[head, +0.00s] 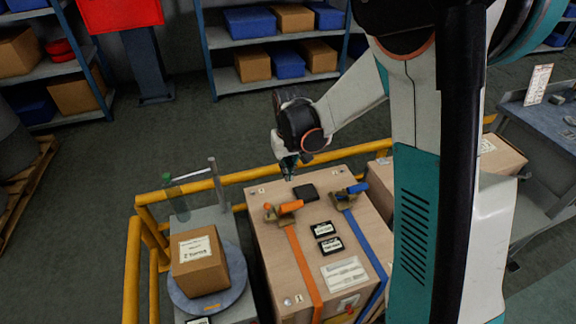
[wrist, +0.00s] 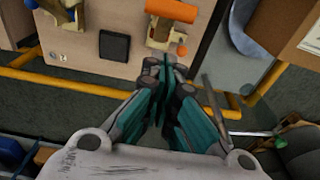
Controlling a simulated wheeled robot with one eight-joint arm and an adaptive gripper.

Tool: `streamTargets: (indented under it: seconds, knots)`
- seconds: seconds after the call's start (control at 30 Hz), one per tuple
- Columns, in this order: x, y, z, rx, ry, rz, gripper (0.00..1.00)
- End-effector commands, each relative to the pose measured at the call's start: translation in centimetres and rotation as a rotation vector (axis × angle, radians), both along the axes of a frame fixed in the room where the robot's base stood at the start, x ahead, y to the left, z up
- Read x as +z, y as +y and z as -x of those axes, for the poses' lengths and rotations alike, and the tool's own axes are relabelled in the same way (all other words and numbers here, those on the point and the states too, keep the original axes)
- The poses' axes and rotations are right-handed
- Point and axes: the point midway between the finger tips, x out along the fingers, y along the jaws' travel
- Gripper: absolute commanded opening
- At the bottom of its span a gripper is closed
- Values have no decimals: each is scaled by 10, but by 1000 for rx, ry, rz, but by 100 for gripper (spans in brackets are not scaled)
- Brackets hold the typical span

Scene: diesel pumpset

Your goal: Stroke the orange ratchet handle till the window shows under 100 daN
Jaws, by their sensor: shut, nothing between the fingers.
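The orange ratchet handle (head: 289,207) sits on the top of a wooden crate (head: 268,245), at the head of an orange strap (head: 304,265). My gripper (head: 289,170) is above the crate's far edge in the head view, apart from the handle. In the wrist view my gripper (wrist: 164,72) has its fingers together with nothing between them.
A blue ratchet (head: 349,192) with a blue strap lies right of the orange one. A black square pad (head: 306,192) lies near the far edge. A yellow rail (head: 262,158) runs behind the crate. A carton (head: 199,262) stands on a round turntable at left.

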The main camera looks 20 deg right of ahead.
Motion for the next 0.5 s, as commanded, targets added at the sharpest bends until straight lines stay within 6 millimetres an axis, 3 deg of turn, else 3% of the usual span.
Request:
streamTargets:
  seconds: [0.03,0.2,0.5]
  knots:
    - [-14,0,-1,0,0,0,0]
    - [-44,0,-3,0,0,0,0]
    - [-66,0,19,0,0,0,0]
